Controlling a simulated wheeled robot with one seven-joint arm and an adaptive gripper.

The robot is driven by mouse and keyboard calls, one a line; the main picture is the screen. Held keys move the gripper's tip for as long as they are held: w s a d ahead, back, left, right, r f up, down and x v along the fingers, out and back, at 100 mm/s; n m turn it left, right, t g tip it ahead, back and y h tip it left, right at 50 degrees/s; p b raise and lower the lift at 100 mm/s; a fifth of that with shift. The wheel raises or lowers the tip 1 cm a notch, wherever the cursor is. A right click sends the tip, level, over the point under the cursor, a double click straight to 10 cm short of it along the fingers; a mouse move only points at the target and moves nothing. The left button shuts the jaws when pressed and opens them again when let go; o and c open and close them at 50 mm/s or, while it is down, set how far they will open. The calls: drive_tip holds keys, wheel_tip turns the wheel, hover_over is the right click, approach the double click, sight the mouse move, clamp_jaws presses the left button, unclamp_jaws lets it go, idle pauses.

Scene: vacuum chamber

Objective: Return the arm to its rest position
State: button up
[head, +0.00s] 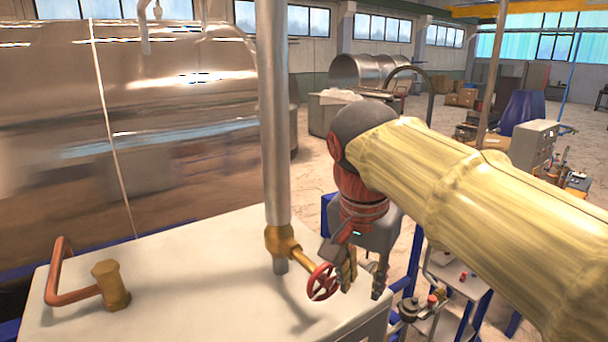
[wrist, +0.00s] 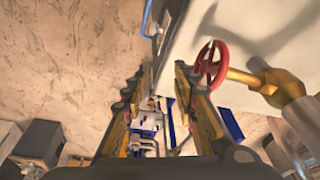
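My arm (head: 470,195), in a yellow cover, reaches in from the right in the head view. My gripper (head: 362,278) points down beside the red valve wheel (head: 322,282), at the right edge of the white-topped cabinet. In the wrist view, my gripper (wrist: 157,85) has its two fingers well apart with nothing between them. The red wheel (wrist: 210,65) lies just right of the right finger there; whether they touch is unclear. The wheel sits on a brass stem (head: 303,260) joined to a vertical metal pipe (head: 273,120).
A copper-coloured bent handle (head: 62,275) and brass fitting (head: 111,285) stand on the cabinet top (head: 190,265) at left. A large shiny metal tank (head: 130,120) stands behind. A bench (head: 465,285) with small parts is below right of the gripper. Open floor (head: 312,165) lies beyond.

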drive_tip(key=s+d+f+n+t+y, duration=0.15)
drive_tip(key=s+d+f+n, duration=0.25)
drive_tip(key=s+f, duration=0.4)
drive_tip(key=s+d+f+n+t, duration=0.25)
drive_tip(key=s+d+f, duration=0.3)
drive_tip(key=f, duration=0.35)
wheel_tip(320, 180, down, 23)
drive_tip(key=g+b, duration=0.1)
drive_tip(key=b, duration=2.1)
drive_tip(key=shift+a+r+n+b, duration=0.15)
drive_tip(key=shift+a+n+b, duration=0.15)
drive_tip(key=shift+a+n, duration=0.05)
